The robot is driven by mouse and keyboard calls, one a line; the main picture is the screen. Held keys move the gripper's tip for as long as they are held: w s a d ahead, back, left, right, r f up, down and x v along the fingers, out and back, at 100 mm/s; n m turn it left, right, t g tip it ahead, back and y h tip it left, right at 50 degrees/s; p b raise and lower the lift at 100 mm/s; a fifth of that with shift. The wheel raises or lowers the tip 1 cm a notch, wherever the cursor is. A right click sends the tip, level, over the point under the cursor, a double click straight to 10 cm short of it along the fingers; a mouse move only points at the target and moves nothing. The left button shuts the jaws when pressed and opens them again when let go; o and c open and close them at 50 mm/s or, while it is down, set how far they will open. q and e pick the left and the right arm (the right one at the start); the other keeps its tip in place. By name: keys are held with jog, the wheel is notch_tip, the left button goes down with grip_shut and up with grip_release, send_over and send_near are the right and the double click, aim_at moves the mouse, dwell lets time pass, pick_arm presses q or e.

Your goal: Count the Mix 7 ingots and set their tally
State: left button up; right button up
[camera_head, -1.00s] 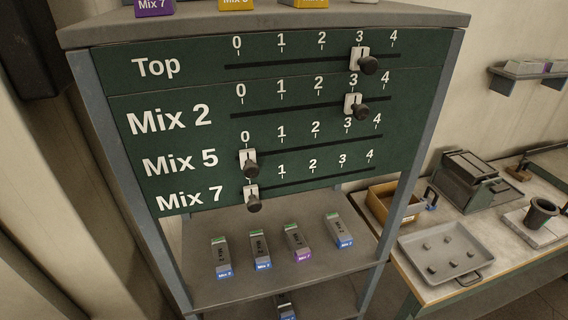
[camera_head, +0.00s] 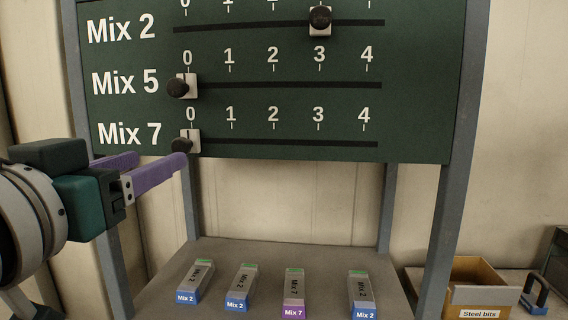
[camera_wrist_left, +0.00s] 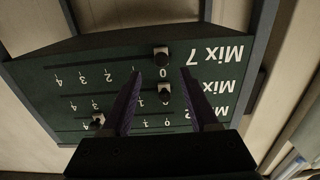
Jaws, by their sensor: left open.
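The dark green tally board (camera_head: 420,110) has white-plated sliders with dark knobs. The Mix 7 slider (camera_head: 187,142) stands at 0, the Mix 5 slider (camera_head: 182,87) at 0 and the Mix 2 slider (camera_head: 320,20) at 3. On the shelf below lie one ingot with a purple Mix 7 label (camera_head: 293,295) and three with blue Mix 2 labels (camera_head: 194,282). My left gripper (camera_head: 160,161) is open, its purple fingers near the Mix 7 slider. In the left wrist view the Mix 7 knob (camera_wrist_left: 161,56) shows between and just beyond the fingertips. The right gripper is out of view.
The grey shelf (camera_head: 230,252) stands between metal posts (camera_head: 452,215) under the board. A box labelled Steel bits (camera_head: 478,290) and a dark padlock-like object (camera_head: 536,295) are at the lower right. Space in front of the board's right side is clear.

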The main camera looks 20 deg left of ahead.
aim_at(179, 149)
pick_arm(q)
jog(key=p+x, duration=0.1)
jog(key=x, duration=0.6)
jog(key=shift+w+a+r+p, duration=0.15)
jog(key=shift+a+p, duration=0.05)
jog(key=shift+p, duration=0.15)
jog(key=shift+w+a, duration=0.15)
jog(key=shift+w, duration=0.5)
jog(key=shift+c, duration=0.4)
grip_shut()
